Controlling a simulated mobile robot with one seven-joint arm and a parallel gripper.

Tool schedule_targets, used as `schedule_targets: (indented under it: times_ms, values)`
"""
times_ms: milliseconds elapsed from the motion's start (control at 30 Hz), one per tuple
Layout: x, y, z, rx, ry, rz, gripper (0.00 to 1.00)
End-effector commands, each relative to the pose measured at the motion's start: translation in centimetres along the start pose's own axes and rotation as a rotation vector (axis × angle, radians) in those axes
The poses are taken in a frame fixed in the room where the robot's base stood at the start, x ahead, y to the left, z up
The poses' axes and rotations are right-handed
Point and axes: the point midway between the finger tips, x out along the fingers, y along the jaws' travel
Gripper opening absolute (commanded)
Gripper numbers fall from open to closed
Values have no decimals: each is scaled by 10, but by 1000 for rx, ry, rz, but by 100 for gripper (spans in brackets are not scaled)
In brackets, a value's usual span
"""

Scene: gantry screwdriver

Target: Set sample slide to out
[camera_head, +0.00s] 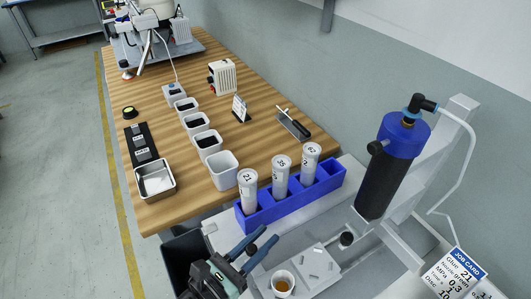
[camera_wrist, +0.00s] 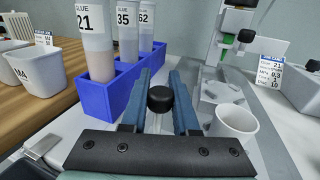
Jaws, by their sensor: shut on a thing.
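My gripper (camera_head: 268,240) has blue fingers and is low over the grey machine bed, in front of the blue rack. In the wrist view, my gripper (camera_wrist: 162,80) is shut on a round black knob (camera_wrist: 160,98), which sits between the fingers. I cannot tell where the slide's edges are.
The blue rack (camera_head: 262,217) holds glue tubes marked 21, 35 and 62, close to my fingers. A black cylinder with a blue cap (camera_head: 385,165) leans over the bed at right. A job card (camera_head: 455,270) stands front right. A wooden bench (camera_head: 150,100) with white bins lies behind left.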

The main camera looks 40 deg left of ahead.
Motion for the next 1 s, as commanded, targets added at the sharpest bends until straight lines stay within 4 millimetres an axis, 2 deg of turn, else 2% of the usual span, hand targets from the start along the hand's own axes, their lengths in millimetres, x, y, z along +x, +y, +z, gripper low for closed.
schedule_targets:
  times_ms: [167, 200, 333, 633, 733, 867, 1000]
  values:
    - [-4, 2, -2, -3, 4, 9, 0]
    - [-4, 2, -2, -3, 4, 9, 34]
    - [-4, 2, -2, -3, 4, 8, 57]
    - [-3, 2, -1, -1, 3, 6, 59]
    - [-8, 2, -2, -2, 3, 7, 59]
    - [-27, 2, -2, -2, 5, 10, 59]
    - [-58, 2, -2, -3, 6, 11, 59]
